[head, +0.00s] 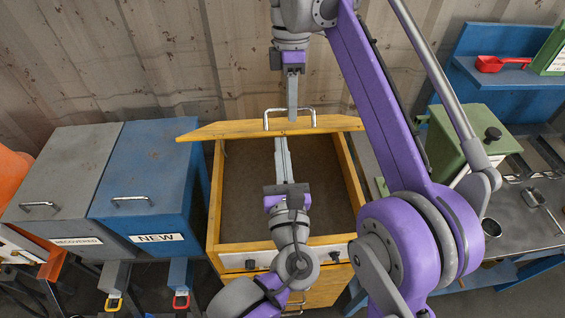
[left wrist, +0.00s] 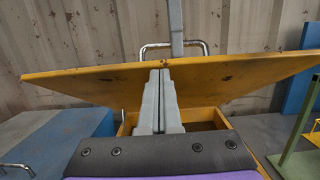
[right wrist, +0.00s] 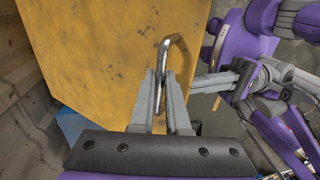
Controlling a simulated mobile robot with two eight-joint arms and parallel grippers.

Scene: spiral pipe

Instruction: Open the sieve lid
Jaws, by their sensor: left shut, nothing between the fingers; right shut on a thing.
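The sieve lid (head: 225,130) is a yellow board, raised and tilted up at the back of the open yellow sieve box (head: 214,200). Its metal handle (head: 267,121) shows at its upper edge, and also in the left wrist view (left wrist: 146,50). My right gripper (head: 292,118) comes from above and is shut on the handle, seen closer in the right wrist view (right wrist: 163,72). My left gripper (head: 281,143) is shut and empty, reaching over the box with its fingertips close to the lid; I cannot tell whether they touch. The lid's hinge is hidden.
A blue bin (head: 150,180) labelled NEW and a grey bin (head: 60,175) stand to the left. A green box (head: 460,140) and a metal worktop (head: 520,215) are to the right. A corrugated wall (head: 130,60) closes the back. My right arm crosses the right side.

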